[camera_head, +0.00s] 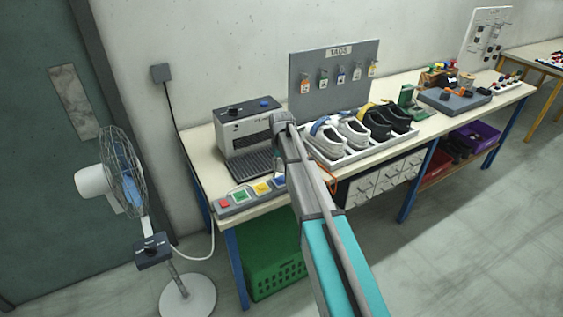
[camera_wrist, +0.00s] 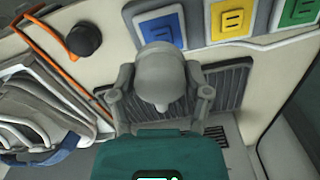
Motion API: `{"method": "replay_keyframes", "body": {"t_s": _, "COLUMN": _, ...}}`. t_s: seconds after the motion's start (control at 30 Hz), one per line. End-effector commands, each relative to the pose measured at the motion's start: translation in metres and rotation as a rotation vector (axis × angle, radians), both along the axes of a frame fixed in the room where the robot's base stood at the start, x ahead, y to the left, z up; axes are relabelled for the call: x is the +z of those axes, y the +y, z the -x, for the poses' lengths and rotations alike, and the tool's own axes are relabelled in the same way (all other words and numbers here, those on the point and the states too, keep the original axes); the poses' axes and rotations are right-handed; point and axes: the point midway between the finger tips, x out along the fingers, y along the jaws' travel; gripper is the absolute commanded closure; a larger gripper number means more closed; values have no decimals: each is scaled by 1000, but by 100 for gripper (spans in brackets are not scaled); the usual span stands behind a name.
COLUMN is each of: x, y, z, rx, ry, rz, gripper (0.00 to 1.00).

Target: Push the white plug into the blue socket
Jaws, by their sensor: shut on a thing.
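The blue socket (camera_head: 279,181) is at the right end of the grey socket strip on the table's front edge. In the wrist view the blue socket (camera_wrist: 160,23) is at the top centre, its lower part hidden. My gripper (camera_wrist: 162,90) is shut on a pale grey-white rounded piece, which looks like the white plug (camera_wrist: 162,72). The plug's end overlaps the socket's lower edge in the picture; I cannot tell whether they touch. In the head view my gripper (camera_head: 281,130) is above the table, just behind the strip, and the plug is hard to make out.
Yellow (camera_wrist: 231,19), green (camera_head: 241,196) and red sockets sit beside the blue one. A grey machine (camera_head: 243,134) stands behind the strip. A shoe tray (camera_head: 345,164) is to the right. A black plug (camera_wrist: 84,40) and orange cord lie nearby. A fan (camera_head: 125,175) stands left.

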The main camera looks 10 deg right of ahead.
Motion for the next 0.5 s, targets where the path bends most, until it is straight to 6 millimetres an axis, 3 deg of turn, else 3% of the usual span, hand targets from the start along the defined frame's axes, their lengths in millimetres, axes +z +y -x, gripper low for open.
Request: {"method": "replay_keyframes", "body": {"t_s": 0.5, "x": 7, "y": -1, "z": -2, "rx": 124, "ry": 0, "rz": 0, "gripper": 98}}
